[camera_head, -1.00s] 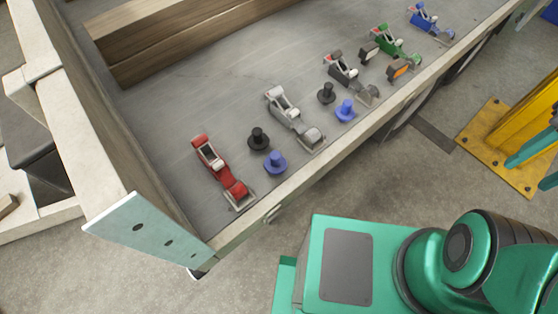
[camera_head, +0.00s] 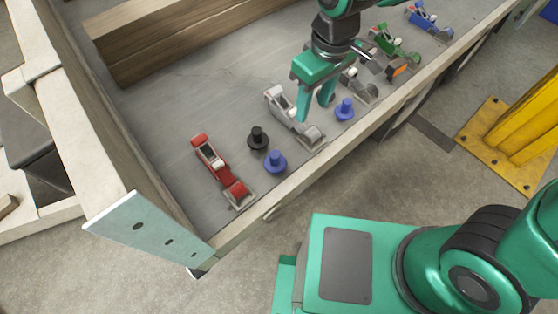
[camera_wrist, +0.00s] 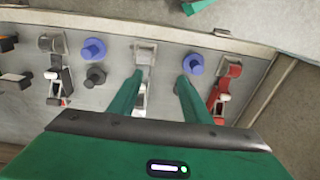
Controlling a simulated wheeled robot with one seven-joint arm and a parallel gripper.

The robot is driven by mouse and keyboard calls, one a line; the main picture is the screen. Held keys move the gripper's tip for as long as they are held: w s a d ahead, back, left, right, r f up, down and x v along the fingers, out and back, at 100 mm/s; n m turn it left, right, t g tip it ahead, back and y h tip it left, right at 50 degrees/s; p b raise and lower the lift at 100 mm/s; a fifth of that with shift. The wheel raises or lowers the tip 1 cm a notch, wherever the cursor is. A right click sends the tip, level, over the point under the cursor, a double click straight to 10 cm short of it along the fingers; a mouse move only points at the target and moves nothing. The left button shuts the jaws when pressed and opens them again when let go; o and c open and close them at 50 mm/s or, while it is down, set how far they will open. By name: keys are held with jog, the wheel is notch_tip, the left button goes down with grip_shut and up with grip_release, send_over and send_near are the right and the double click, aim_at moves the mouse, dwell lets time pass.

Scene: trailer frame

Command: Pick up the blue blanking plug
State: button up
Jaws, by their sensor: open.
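Two blue blanking plugs stand upright on the grey trailer bed: one (camera_head: 276,161) beside the red clamp, the other (camera_head: 345,109) farther right. In the wrist view, the first blue plug (camera_wrist: 193,63) is just beyond the right fingertip, and the other blue plug (camera_wrist: 93,48) is upper left. My gripper (camera_head: 315,108) is open and empty, fingers pointing down over the bed near the light grey clamp (camera_head: 282,103). In the wrist view my gripper (camera_wrist: 160,77) has that clamp partly between and behind its fingers. I cannot tell its height above the bed.
A black plug (camera_head: 258,138) stands close behind the nearer blue plug; another black plug (camera_wrist: 95,76) shows in the wrist view. The red clamp (camera_head: 210,155), green clamp (camera_head: 392,42) and blue clamp (camera_head: 425,18) line the bed. The trailer's raised edge (camera_head: 320,172) runs along the front.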

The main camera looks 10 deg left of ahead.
aim_at(275, 154)
jog(key=s+a+f+n, duration=0.1)
jog(key=a, duration=0.1)
jog(key=s+a+f, duration=0.1)
jog(key=s+a, duration=0.1)
jog(key=s+a+f+n, duration=0.1)
jog(key=s+a, duration=0.1)
jog(key=shift+s+a+f+n+g+h, duration=0.1)
jog(key=shift+s+a+n+g+h, duration=0.2)
jog(key=shift+a+g, duration=0.1)
jog(key=shift+s+a+f, duration=0.1)
jog(key=shift+a+f, duration=0.05)
jog(key=shift+f, duration=0.15)
notch_tip(275, 154, down, 5)
jog(key=shift+r, duration=0.1)
jog(key=shift+s+a+f, duration=0.1)
jog(key=shift+s+f, duration=0.1)
jog(key=shift+f, duration=1.15)
jog(key=shift+s+a+f, duration=0.1)
jog(key=shift+s+f, duration=0.05)
jog(key=shift+f, duration=1.2)
grip_shut()
